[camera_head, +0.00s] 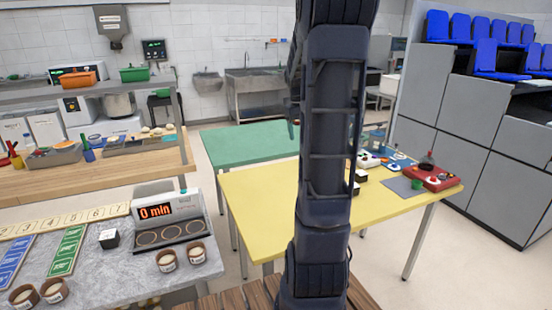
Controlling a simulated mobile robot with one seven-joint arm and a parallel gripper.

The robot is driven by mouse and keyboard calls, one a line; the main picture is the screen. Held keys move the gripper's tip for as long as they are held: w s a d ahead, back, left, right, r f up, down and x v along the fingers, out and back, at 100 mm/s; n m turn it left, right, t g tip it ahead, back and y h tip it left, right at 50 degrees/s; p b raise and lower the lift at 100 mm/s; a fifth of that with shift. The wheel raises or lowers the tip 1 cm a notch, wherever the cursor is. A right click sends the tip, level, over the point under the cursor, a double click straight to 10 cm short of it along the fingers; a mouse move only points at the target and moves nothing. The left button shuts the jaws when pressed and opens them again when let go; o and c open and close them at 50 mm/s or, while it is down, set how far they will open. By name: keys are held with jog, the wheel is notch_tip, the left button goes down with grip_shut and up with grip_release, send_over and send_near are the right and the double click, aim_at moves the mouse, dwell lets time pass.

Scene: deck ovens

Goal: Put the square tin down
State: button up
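My dark arm stands upright through the middle of the head view and covers part of the yellow table (262,202). I cannot make out my gripper's fingers or anything held in them. I see nothing that I can clearly name as the square tin. A small black box with a pale top (109,238) sits on the grey counter at the left, apart from the things around it. On the shelf at the upper left are an orange rectangular dish (78,79) and a green one (134,74).
Blue and green cards lie to the left. A red tray (433,178) sits on the yellow table's right. The green table (245,142) behind looks mostly clear.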

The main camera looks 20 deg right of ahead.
jog(key=s+a+r+t+y, duration=0.1)
jog(key=s+a+t, duration=0.3)
jog(key=s+a, duration=1.6)
jog(key=shift+s+a+r+t+y, duration=0.2)
jog(key=shift+s+r+t+y, duration=0.3)
jog(key=shift+s, duration=0.65)
jog(key=shift+o, duration=0.4)
jog(key=shift+r, duration=0.1)
